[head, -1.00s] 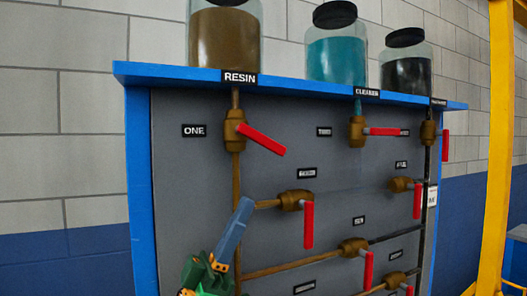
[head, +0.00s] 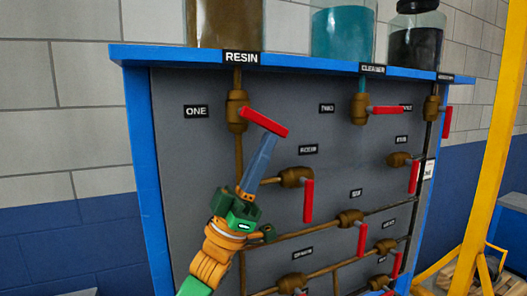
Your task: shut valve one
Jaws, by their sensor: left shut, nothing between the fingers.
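Valve one is a brass valve (head: 237,111) on the pipe below the RESIN label, beside the ONE label (head: 197,111). Its red handle (head: 264,122) slants down to the right, neither in line with the vertical pipe nor square across it. My left gripper (head: 267,142) comes up from below, with its blue fingers shut and empty. The fingertips are just under the outer half of the red handle; I cannot tell whether they touch it. My right gripper is out of view.
Other red-handled valves are close by, including one with a hanging handle (head: 308,201) right of my gripper and one below the CLEANER label (head: 360,108). Jars stand on the blue shelf (head: 180,57) above. A yellow post (head: 484,150) stands at right.

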